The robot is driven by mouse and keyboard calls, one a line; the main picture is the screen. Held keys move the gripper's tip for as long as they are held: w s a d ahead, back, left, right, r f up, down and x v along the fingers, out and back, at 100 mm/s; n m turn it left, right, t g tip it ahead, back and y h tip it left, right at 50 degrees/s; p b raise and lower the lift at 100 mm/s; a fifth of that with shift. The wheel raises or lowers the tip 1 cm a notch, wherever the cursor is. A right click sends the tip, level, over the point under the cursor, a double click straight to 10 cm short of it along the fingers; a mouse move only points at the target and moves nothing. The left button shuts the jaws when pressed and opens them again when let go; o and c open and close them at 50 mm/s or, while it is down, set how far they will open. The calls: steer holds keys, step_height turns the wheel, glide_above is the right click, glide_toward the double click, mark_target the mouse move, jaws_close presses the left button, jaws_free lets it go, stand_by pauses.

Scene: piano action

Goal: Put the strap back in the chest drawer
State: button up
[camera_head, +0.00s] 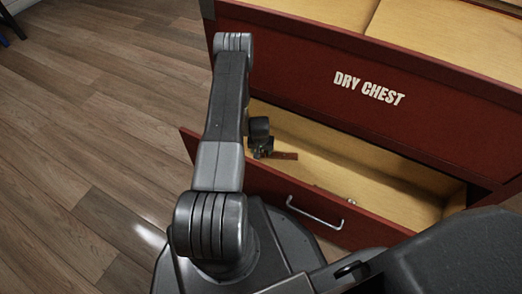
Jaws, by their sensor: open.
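The red chest (440,110), lettered "DRY CHEST", stands at the right. Its lower drawer (367,225) is pulled open, showing a light wood interior and a metal handle on the red front. A short reddish-brown strip (285,156), which looks like the strap, shows over the drawer interior, right beside my gripper's tip. My gripper (264,154) is open, small and dark, and reaches down over the left part of the drawer. I cannot tell whether the strip touches the jaws or rests on the drawer floor. My arm hides part of the drawer's left end.
A small metallic item (350,201) shows just inside the drawer front. The chest's top is open, with light wood compartments (440,28). Clear wood-plank floor (90,120) lies to the left. A dark leg (12,22) stands at the top left corner.

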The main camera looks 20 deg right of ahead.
step_height(320, 180, up, 12)
steer(key=s+p, duration=0.1)
steer(key=p, duration=0.3)
steer(key=shift+s+a, duration=0.3)
steer(key=shift+a, duration=0.1)
